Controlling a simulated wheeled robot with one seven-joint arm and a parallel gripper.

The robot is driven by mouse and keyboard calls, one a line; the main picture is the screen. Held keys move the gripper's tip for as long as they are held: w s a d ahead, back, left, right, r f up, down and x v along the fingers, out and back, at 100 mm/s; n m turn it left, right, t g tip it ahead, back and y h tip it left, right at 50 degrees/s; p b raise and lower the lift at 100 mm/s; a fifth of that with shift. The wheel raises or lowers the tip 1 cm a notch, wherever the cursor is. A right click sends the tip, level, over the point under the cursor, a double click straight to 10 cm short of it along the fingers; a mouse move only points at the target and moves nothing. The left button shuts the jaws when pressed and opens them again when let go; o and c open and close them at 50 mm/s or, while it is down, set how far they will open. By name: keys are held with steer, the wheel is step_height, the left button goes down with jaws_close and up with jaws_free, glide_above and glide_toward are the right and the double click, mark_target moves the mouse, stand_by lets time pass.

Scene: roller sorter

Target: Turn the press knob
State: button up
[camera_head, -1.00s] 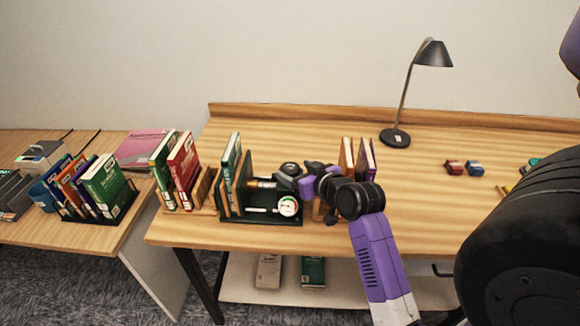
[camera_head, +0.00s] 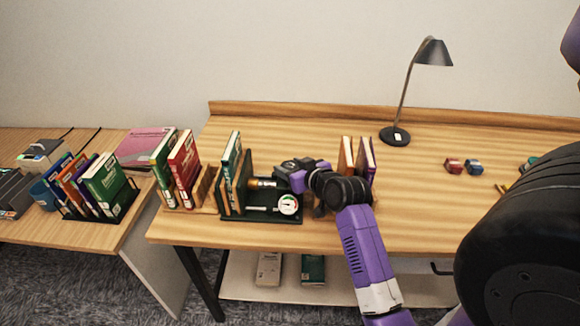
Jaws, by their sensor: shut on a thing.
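The press is a dark green base (camera_head: 262,216) on the desk, with upright boards and a green book (camera_head: 231,158) at its left end. A brass-coloured shaft (camera_head: 263,183) runs across it toward the right. A white round gauge (camera_head: 288,204) sits at its front right. My gripper (camera_head: 283,177) is at the right end of the shaft, shut on the press knob, which is mostly hidden by the fingers and wrist. My purple and black arm comes in from the lower right.
Red and green books stand in a wooden holder (camera_head: 207,188) left of the press. Two books (camera_head: 357,157) stand right behind my wrist. A black lamp (camera_head: 395,136) stands farther back. Small red and blue items (camera_head: 463,167) lie to the right. The desk's middle right is clear.

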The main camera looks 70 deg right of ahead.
steer(key=shift+m+h+p, duration=0.3)
steer(key=shift+p, duration=0.1)
steer(key=shift+r+m+g+h+p, duration=0.1)
steer(key=shift+m+g+h+p, duration=0.3)
steer(key=shift+m+g, duration=0.15)
steer(key=shift+w+m+g+h, duration=0.1)
steer(key=shift+m+g+h, duration=0.7)
steer(key=shift+m+g, duration=0.15)
steer(key=m+g+b, duration=0.1)
steer(key=m+g+h+b, duration=0.1)
steer(key=m+g+b, duration=0.1)
steer(key=b, duration=0.1)
steer(key=shift+f+m+g+h, duration=0.25)
steer(key=shift+m+g+h, duration=0.05)
steer(key=shift+r+m+g+b, duration=0.1)
steer(key=shift+m+g+b, duration=1.6)
steer(key=shift+g, duration=0.6)
steer(key=o, duration=1.3)
steer(key=shift+o, duration=0.2)
